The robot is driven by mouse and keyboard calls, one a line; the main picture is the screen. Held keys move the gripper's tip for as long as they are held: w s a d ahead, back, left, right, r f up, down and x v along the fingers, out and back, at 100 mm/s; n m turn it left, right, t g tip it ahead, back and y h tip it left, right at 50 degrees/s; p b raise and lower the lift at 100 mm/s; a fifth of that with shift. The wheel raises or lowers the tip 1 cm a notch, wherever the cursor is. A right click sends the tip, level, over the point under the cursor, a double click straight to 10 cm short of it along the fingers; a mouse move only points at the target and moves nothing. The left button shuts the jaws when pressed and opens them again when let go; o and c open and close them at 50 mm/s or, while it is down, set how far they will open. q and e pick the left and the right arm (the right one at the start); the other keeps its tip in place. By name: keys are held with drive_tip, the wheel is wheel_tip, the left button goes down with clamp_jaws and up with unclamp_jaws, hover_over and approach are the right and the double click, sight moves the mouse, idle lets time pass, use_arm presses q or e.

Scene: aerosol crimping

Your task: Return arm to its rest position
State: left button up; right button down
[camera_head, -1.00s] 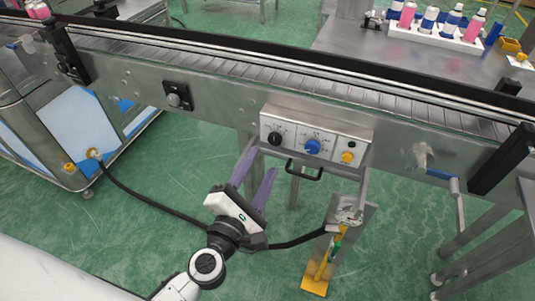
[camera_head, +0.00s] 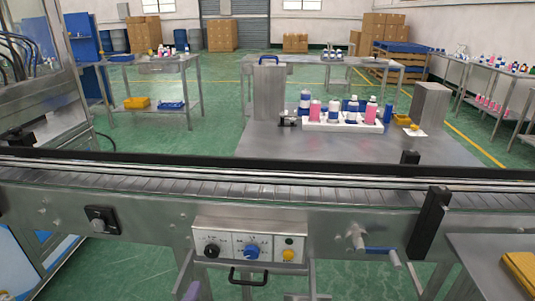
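Only a purple fingertip of my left gripper (camera_head: 191,291) shows, at the bottom edge of the head view, below and left of the control box (camera_head: 249,247). The rest of that gripper and its arm are out of the frame, so its opening cannot be told. Nothing held is visible. My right gripper is not in view. The control box has a black knob, a blue knob and a yellow button, and hangs on the front of the conveyor.
The conveyor (camera_head: 300,194) crosses the full width. Behind it, a metal table (camera_head: 330,148) carries a white rack (camera_head: 342,126) of bottles. At lower right stand a black post (camera_head: 429,224) and a table with a yellow item (camera_head: 521,268). Green floor lies beyond.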

use_arm(q)
drive_tip(key=s+f+m+g, duration=0.4)
drive_tip(key=s+f+m, duration=0.3)
drive_tip(key=f+m, duration=0.3)
drive_tip(key=s+f+m+g+h, duration=0.1)
drive_tip(key=s+f+m+g, duration=0.4)
drive_tip(key=f+m, duration=0.6)
drive_tip(key=shift+s+a+m, duration=0.4)
drive_tip(key=shift+s+m, duration=0.55)
drive_tip(key=shift+m, duration=0.05)
